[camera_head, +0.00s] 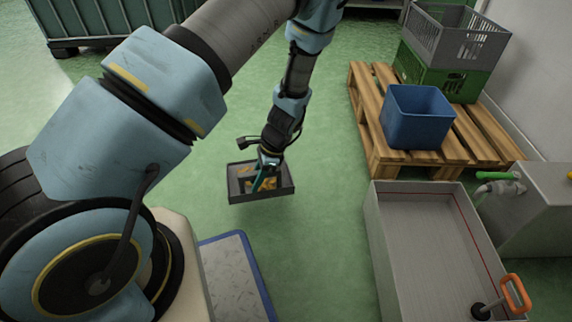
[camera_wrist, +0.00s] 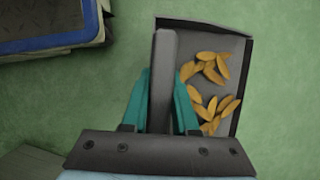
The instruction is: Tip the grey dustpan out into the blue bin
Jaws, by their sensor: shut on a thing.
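The grey dustpan (camera_head: 284,194) hangs from my gripper (camera_head: 262,178) over the green floor, left of the pallet. In the wrist view the dustpan (camera_wrist: 236,45) lies beyond my gripper (camera_wrist: 160,100), whose teal fingers are shut on its dark handle. Several yellow-brown leaf-like pieces (camera_wrist: 209,72) lie in the pan, mostly on its right side in that view. The pan looks roughly level. The blue bin (camera_head: 416,117) stands upright on the wooden pallet, to the right of and apart from the dustpan. Its floor is mostly hidden by its walls.
Grey (camera_head: 457,37) and green (camera_head: 443,79) crates stand behind the bin on the pallet (camera_head: 377,133). A metal basin (camera_head: 425,240) with an orange-handled tool (camera_head: 515,292) is in front. A blue-edged mat (camera_head: 232,270) lies lower left. Floor between dustpan and pallet is clear.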

